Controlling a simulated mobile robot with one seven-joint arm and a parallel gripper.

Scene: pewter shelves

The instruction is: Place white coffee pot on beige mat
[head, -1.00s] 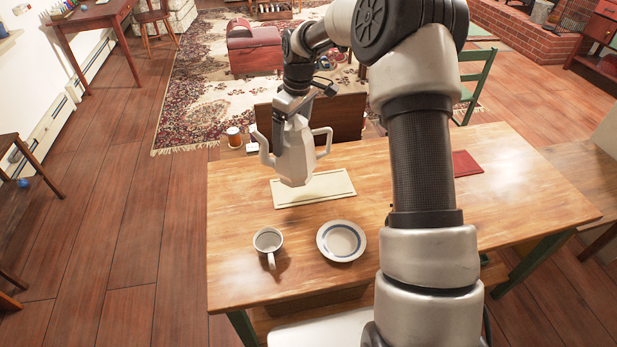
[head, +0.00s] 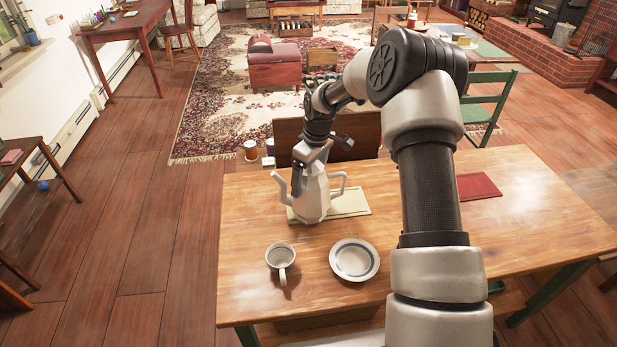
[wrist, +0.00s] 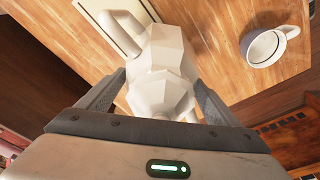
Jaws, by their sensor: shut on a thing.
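The white coffee pot (head: 312,196) is faceted, with a spout on its left and a handle on its right. My gripper (head: 311,158) is shut on its top and holds it upright. In the wrist view the pot (wrist: 160,62) sits between the two fingers (wrist: 158,95). The beige mat (head: 350,202) lies flat on the wooden table. The pot's base shows over the mat's left front part and hides some of it. I cannot tell whether the base touches the mat. A corner of the mat also shows in the wrist view (wrist: 88,18).
A white mug (head: 280,258) and a blue-ringed plate (head: 354,260) stand on the table (head: 430,205) in front of the pot. A red mat (head: 478,186) lies to the right. A dark wooden chair back (head: 350,135) rises behind the table.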

